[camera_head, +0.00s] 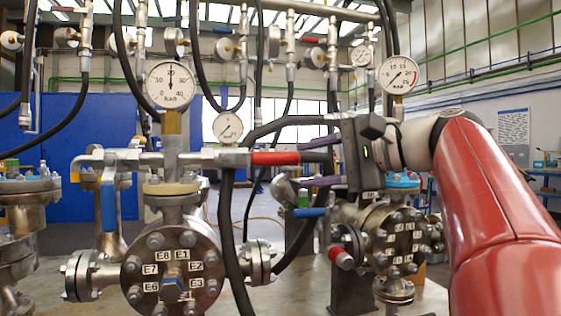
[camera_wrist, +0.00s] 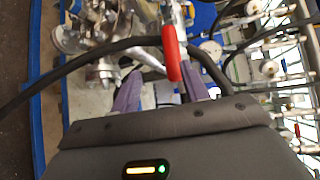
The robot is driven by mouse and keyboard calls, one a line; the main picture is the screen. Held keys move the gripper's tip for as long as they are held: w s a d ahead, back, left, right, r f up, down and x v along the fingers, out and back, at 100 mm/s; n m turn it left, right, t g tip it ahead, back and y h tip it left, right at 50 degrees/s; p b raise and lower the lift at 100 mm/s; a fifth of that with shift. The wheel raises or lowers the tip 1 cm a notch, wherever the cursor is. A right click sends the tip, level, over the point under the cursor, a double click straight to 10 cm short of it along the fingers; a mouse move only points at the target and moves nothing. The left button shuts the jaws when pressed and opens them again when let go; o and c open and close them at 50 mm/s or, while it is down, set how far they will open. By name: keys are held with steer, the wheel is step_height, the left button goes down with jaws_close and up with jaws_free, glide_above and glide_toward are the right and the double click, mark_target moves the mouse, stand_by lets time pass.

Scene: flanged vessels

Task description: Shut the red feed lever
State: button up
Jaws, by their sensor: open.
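A lever with a red grip (camera_head: 275,158) sticks out to the right, roughly level, from the pipework on top of the left flanged vessel (camera_head: 172,262). My gripper (camera_head: 303,165) comes in from the right, with its purple fingers apart and pointing left. The red grip's free end is close to the fingertips. In the wrist view the red grip (camera_wrist: 171,52) appears between the two fingers of my gripper (camera_wrist: 161,75), with a gap on both sides. Whether it lies at the fingers' depth is hard to tell.
Black hoses (camera_head: 228,220) hang just in front of the lever and run past my gripper. A second flanged vessel (camera_head: 398,240) stands below my gripper, with another red-tipped handle (camera_head: 340,257). A blue handle (camera_head: 108,207) hangs at left. Pressure gauges (camera_head: 170,84) stand above.

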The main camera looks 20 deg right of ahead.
mark_target(287, 158)
steer(key=shift+w+d+r+y, duration=0.15)
steer(key=shift+r, duration=0.25)
steer(key=shift+w+d+r+y, duration=0.15)
steer(key=shift+r, duration=0.25)
steer(key=x, duration=0.7)
steer(key=shift+w+a, duration=0.15)
steer(key=shift+a, duration=0.15)
steer(key=shift+f, duration=0.1)
jaws_close()
